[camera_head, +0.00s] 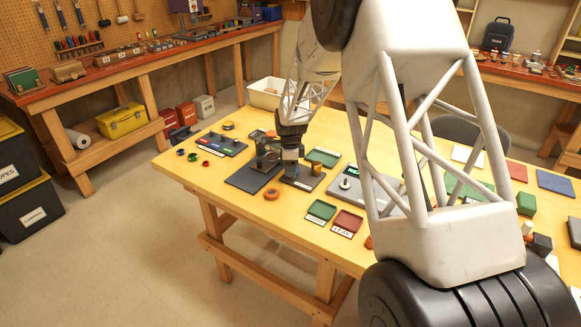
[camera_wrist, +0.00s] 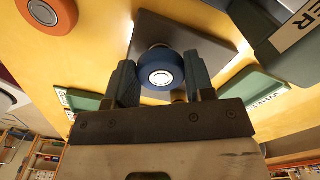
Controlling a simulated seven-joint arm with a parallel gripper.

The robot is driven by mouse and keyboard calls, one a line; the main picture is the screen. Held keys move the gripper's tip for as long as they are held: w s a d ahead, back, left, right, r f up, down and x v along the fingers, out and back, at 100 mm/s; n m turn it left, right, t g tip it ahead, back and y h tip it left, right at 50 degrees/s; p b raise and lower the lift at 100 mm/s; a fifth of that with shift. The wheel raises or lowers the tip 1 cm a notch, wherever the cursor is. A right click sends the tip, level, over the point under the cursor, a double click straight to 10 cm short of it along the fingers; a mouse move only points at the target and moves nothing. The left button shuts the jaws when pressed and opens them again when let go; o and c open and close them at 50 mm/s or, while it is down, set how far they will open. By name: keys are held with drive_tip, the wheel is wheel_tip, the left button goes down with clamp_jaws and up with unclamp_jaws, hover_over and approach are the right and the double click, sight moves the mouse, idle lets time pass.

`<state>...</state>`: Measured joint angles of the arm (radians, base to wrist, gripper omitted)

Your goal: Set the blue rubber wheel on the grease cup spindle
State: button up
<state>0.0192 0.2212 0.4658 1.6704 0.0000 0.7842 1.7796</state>
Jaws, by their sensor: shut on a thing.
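The blue rubber wheel (camera_wrist: 161,72) with a pale hub sits between the two fingers of my gripper (camera_wrist: 160,82) in the wrist view. The fingers are shut on its sides. In the head view my gripper (camera_head: 290,158) is low over a dark base plate (camera_head: 301,184), with a brass-coloured cup (camera_head: 317,168) just to its right. The wrist view shows a grey plate (camera_wrist: 205,35) behind the wheel. The wheel hides most of whatever stands behind it, so I cannot tell whether it is on the spindle.
An orange wheel (camera_head: 271,194) lies on the table left of the base plate. A dark flat plate (camera_head: 252,178) and green trays (camera_head: 321,210) are close by. A red tray (camera_head: 347,222) and a grey device (camera_head: 372,190) stand to the right. The table's front edge is clear.

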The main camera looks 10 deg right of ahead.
drive_tip(key=shift+f, duration=0.7)
idle(2.0)
drive_tip(key=o, duration=1.4)
drive_tip(key=shift+r, duration=0.1)
drive_tip(key=shift+r, duration=3.3)
